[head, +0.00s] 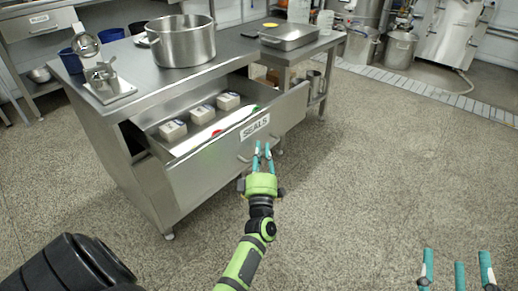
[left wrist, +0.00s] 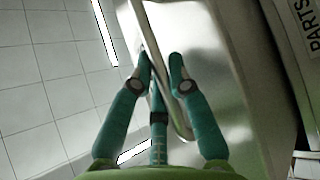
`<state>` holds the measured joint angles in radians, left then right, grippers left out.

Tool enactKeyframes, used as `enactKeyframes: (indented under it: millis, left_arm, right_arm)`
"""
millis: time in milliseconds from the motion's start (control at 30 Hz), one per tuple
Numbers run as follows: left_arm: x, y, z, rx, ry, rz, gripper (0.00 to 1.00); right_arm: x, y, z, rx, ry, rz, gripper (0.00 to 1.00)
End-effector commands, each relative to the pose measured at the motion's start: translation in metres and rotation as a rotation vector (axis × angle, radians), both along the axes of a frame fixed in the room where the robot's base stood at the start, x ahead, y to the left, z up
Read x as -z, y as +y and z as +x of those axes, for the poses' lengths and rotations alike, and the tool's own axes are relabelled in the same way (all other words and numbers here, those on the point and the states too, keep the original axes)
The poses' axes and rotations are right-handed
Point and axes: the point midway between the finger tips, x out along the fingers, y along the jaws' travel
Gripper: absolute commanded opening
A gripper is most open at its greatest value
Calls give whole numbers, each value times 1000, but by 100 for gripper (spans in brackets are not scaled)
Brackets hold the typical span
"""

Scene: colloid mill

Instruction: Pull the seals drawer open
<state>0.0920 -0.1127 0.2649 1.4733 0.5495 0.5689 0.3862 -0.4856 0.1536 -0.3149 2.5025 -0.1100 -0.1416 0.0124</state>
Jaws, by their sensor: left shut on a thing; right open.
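The seals drawer (head: 205,172), with a SEALS label (head: 255,127) on its steel front, stands pulled out of the steel bench. Several pale boxes (head: 201,114) lie inside it in a row, with a red and a green item along the front. My left gripper (head: 263,155) is at the drawer's front and shut on its bar handle (head: 243,159). In the left wrist view the handle (left wrist: 180,118) runs between the teal fingers. My right gripper (head: 457,262) is open and empty at the lower right, over the floor.
The speckled floor (head: 390,150) to the right is clear.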

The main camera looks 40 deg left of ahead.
Motion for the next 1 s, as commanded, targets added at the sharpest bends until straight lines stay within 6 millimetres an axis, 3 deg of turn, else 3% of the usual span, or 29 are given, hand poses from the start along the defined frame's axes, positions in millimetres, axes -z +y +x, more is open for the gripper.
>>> enactKeyframes:
  millis: [533, 567, 1000]
  left_arm:
    - [-1, -4, 1, 1, 2, 4, 0]
    - [-1, -4, 1, 1, 2, 4, 30]
    - [3, -8, -5, 1, 2, 2, 30]
  right_arm:
    - [8, -2, 3, 8, 40, -11, 66]
    - [8, -2, 3, 8, 40, -11, 66]
    - [8, -2, 3, 8, 40, -11, 66]
